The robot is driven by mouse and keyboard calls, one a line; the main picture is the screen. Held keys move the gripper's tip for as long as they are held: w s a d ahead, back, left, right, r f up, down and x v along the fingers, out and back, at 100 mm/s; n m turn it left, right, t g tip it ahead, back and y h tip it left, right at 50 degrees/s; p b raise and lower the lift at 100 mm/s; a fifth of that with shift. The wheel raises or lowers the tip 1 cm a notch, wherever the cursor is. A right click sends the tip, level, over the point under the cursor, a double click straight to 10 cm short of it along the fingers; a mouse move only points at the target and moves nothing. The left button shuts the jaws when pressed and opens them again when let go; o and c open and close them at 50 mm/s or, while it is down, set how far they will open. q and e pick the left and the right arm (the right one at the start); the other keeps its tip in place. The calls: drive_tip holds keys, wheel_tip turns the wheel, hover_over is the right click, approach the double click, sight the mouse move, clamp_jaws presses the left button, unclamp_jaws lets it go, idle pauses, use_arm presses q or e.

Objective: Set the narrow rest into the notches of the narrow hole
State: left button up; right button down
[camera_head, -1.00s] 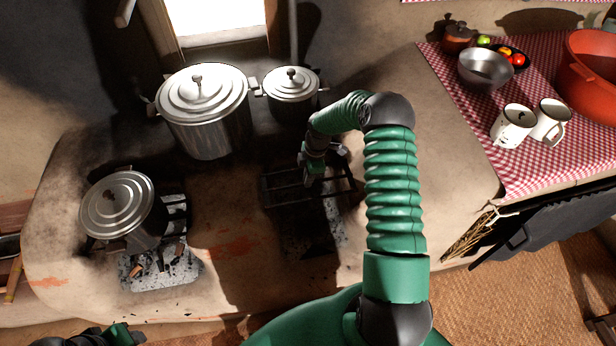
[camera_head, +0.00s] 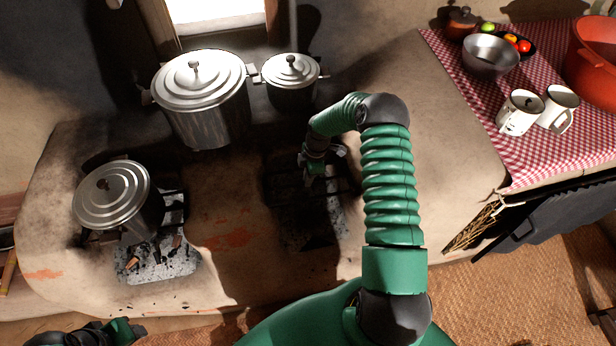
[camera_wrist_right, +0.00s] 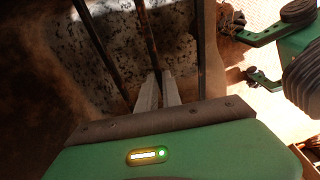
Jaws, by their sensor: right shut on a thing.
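The narrow rest (camera_wrist_right: 151,36), dark parallel bars, is in my right gripper (camera_wrist_right: 158,92). The fingers are shut on its middle bar in the right wrist view. In the head view, my right gripper (camera_head: 314,178) is over the dark narrow hole (camera_head: 312,228) on the right of the hearth. The rest lies across the far part of this hole, its bars dim against soot and shadow. I cannot tell whether its ends sit in the notches. My left gripper (camera_head: 118,333) is at the bottom left edge, partly cut off, its jaws unclear.
A large lidded pot (camera_head: 205,100) and a smaller one (camera_head: 291,80) stand behind the hole. Another pot (camera_head: 112,197) stands over the left fire hole. A checked cloth (camera_head: 485,135) with mugs and bowls lies to the right. Bare hearth lies between the holes.

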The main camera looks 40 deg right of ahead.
drive_tip(key=shift+f, duration=0.1)
idle(0.3)
drive_tip(key=c, duration=1.5)
unclamp_jaws()
drive_tip(key=shift+o, duration=0.2)
